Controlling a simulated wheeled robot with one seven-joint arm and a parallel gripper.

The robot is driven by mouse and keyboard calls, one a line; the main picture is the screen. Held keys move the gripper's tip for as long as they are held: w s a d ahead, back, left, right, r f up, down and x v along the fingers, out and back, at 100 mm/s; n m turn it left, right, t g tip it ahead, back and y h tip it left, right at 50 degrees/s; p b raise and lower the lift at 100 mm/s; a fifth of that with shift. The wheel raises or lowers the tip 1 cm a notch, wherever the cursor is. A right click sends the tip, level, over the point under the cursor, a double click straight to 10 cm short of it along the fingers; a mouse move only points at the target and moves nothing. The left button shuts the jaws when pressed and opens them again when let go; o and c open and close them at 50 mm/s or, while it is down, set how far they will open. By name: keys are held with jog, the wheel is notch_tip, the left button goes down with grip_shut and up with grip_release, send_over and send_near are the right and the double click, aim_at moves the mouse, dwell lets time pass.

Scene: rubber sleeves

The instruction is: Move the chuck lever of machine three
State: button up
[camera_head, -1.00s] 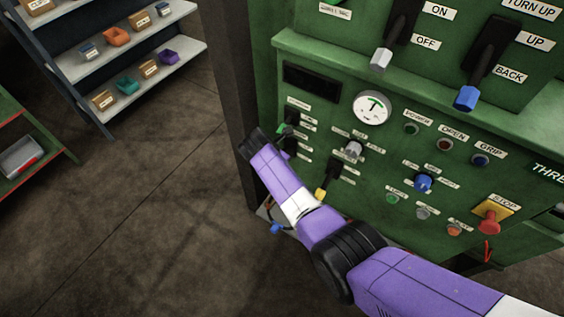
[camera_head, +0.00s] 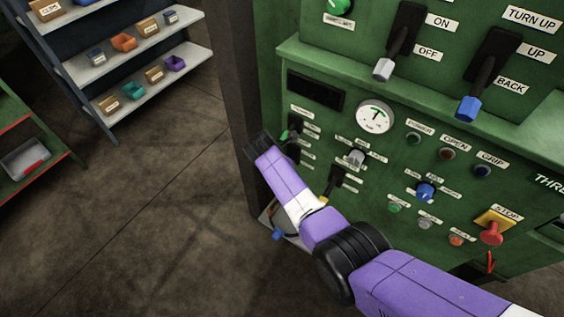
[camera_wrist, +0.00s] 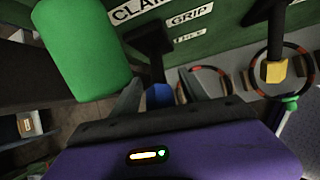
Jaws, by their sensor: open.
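The green panel of machine three (camera_head: 400,200) fills the right of the head view. In the wrist view, a black lever (camera_wrist: 148,38) with a blue tip (camera_wrist: 159,96) hangs by labels that read GRIP and, partly cut off, "CLA". My gripper (camera_wrist: 160,88) is open, its two grey fingers on either side of the blue tip; contact cannot be told. In the head view, my gripper (camera_head: 257,144) is at the panel's left edge, and my arm hides part of the lower left controls. No label naming the chuck is readable.
A large green knob (camera_wrist: 80,48) sits close to my gripper's left in the wrist view. A yellow-tipped lever (camera_wrist: 274,70) hangs to the right. A red stop button (camera_head: 491,233) is at the panel's lower right. Shelves (camera_head: 135,70) stand far left; the floor between is clear.

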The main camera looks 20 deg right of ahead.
jog(key=shift+p+v, duration=0.6)
jog(key=shift+v, duration=3.3)
jog(key=shift+a, duration=0.1)
